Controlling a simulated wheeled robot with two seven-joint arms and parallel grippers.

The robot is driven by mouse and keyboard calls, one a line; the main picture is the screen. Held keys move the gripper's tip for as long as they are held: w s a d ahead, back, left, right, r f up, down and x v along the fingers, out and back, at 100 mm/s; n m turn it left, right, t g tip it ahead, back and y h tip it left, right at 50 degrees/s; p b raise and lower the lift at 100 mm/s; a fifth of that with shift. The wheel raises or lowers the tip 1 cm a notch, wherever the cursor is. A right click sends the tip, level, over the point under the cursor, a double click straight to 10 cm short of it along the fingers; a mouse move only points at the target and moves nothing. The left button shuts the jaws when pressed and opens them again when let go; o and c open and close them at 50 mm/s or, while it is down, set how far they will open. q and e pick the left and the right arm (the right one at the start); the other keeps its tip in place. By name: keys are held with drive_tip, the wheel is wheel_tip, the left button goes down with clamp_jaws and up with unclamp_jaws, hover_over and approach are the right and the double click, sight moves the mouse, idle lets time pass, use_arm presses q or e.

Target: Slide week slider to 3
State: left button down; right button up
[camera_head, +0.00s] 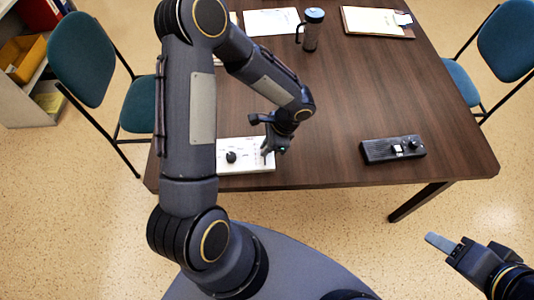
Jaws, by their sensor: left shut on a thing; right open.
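A white control panel (247,166) lies near the front edge of the brown table, with a round black knob (231,157) on its face. My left gripper (268,152) reaches down onto the panel's right part. It is shut on what appears to be the week slider, which the fingers hide; its setting and marks cannot be read. My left arm covers the panel's left end. My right gripper (442,245) is open and empty, out past the table's front edge at the lower right, away from the panel.
A black device (393,149) with a knob lies at the table's right front. A dark travel mug (312,30), papers (271,21) and a clipboard (378,22) are at the back. Teal chairs flank the table (350,90), whose middle is clear.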

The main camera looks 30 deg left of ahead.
use_arm(q)
drive_tip(key=c, duration=1.5)
unclamp_jaws()
drive_tip(key=v, duration=0.8)
